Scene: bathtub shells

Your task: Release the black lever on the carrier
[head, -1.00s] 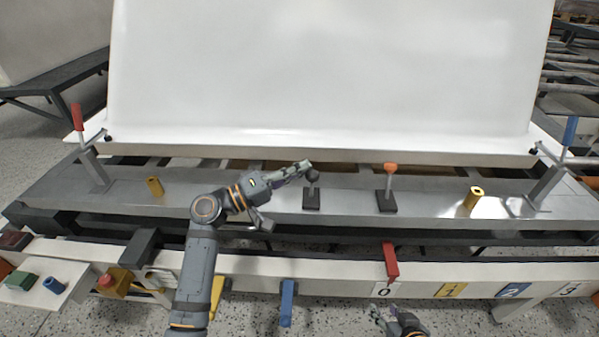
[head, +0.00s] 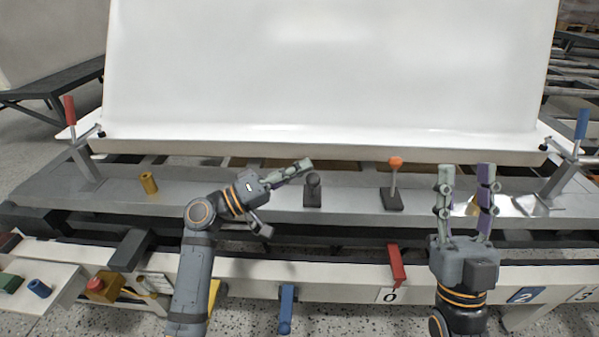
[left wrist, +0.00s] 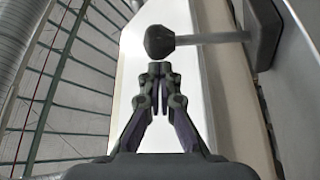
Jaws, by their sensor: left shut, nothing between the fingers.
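The black lever (head: 312,183) stands on its dark base on the grey carrier beam (head: 350,208). In the left wrist view its black knob (left wrist: 160,41) lies just beyond my fingertips, with its rod running right to the base (left wrist: 264,35). My left gripper (head: 305,164) is shut and empty, its tips close to the knob; I cannot tell whether they touch. It also shows shut in the left wrist view (left wrist: 159,70). My right gripper (head: 466,168) is open and empty, pointing up over the right part of the beam.
An orange-knobbed lever (head: 394,180) stands between my grippers. A white tub shell (head: 330,75) rises behind. Red (head: 70,110) and blue (head: 581,124) clamp handles stand at the ends. A red lever (head: 396,262), a blue lever (head: 286,308) and a yellow cylinder (head: 148,183) are nearby.

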